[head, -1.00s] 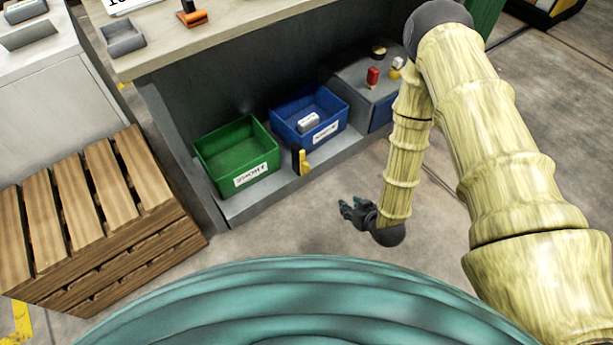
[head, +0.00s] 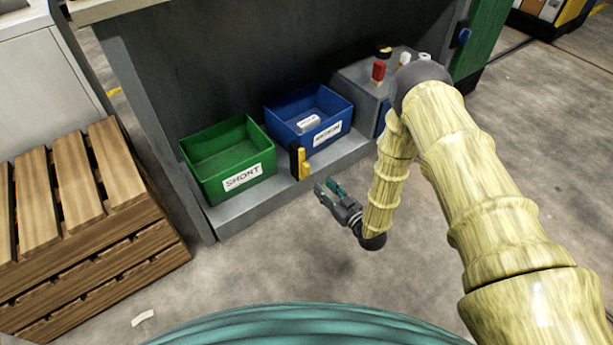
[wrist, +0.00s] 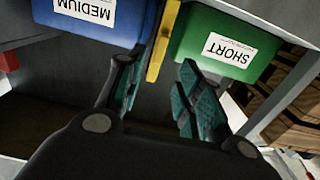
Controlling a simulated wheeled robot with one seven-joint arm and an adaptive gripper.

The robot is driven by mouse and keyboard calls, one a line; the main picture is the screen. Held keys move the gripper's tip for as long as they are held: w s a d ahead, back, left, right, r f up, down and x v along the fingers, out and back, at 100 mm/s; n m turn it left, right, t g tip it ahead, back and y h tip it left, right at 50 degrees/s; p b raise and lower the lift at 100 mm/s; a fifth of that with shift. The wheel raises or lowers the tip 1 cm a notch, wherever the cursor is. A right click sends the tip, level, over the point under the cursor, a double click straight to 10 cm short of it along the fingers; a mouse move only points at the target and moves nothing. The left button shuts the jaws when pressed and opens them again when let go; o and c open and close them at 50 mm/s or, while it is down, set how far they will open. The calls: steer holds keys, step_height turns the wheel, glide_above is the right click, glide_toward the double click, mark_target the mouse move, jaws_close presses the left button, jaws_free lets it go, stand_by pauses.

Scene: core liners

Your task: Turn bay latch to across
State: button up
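The bay latch looks to be the upright yellow bar (head: 305,164) beside a dark post (head: 294,160) at the shelf's front edge, between the green and blue bins. In the wrist view the yellow bar (wrist: 161,42) stands ahead, in line with the gap between my fingers. My gripper (head: 329,188) is open and empty, low and just to the right of the bar in the head view, apart from it. In the wrist view the open fingers of my gripper (wrist: 156,72) show teal pads. The bar's lower end and mounting are hard to make out.
The green SHORT bin (head: 205,145) is empty. The blue MEDIUM bin (head: 335,105) holds a pale cylinder (head: 308,123). A grey box (head: 350,80) with a red piece (head: 378,70) stands to the right. A wooden pallet stack (head: 90,230) is at left; open floor lies in front.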

mark_target(309, 171)
steer(key=b+x, duration=0.4)
steer(key=x, duration=0.5)
steer(key=shift+w+a, duration=0.1)
steer(key=shift+w, duration=0.05)
steer(key=shift+b+x, duration=0.3)
steer(key=shift+x, duration=0.55)
steer(key=shift+r, duration=0.1)
jaws_close()
